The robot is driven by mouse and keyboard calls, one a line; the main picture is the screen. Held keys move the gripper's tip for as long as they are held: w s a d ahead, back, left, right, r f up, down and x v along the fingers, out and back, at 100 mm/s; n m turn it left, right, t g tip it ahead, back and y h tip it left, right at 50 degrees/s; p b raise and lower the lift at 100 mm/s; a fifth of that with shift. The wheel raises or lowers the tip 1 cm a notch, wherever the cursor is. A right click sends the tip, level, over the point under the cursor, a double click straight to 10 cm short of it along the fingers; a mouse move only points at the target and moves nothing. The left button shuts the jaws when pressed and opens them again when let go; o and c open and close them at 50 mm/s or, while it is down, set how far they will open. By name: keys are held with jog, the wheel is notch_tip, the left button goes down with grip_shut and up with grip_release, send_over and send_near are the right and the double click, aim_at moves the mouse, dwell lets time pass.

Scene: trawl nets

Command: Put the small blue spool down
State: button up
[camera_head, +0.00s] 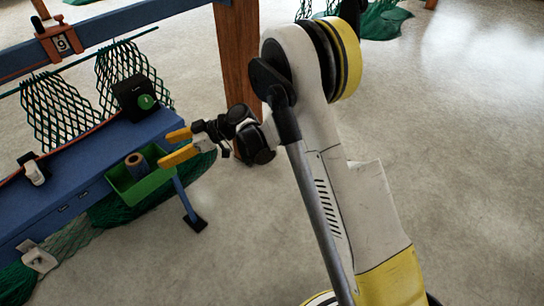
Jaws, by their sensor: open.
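The small blue spool (137,166) stands in a green tray (152,188) at the right end of the blue bench. Its top shows a brownish core, and its lower part is hidden by the tray wall. My gripper (176,147), with yellow fingertips, is open and empty. In the picture it is just right of the spool and above the tray's right end, apart from the spool. Its exact height over the tray I cannot tell.
A black box with a green button (136,98) stands on the blue bench (60,200) behind the tray. Green netting (55,112) hangs from a line at the back. A wooden post (238,60) rises behind my arm. The floor at right is clear.

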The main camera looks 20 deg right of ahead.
jog(key=s+d+r+m+t+h, duration=0.2)
jog(key=s+d+r+m+h, duration=0.45)
jog(key=s+d+r, duration=0.5)
jog(key=s+d+r+m+t+h, duration=0.1)
jog(key=s+d+m+h, duration=0.5)
jog(key=s+d, duration=1)
jog(key=shift+s+d+r+m+t, duration=0.2)
jog(key=shift+d+r+m+t, duration=0.25)
jog(key=shift+d+m, duration=0.75)
jog(key=shift+a+f+h, duration=0.1)
jog(key=shift+a+h, duration=0.05)
jog(key=shift+h, duration=0.1)
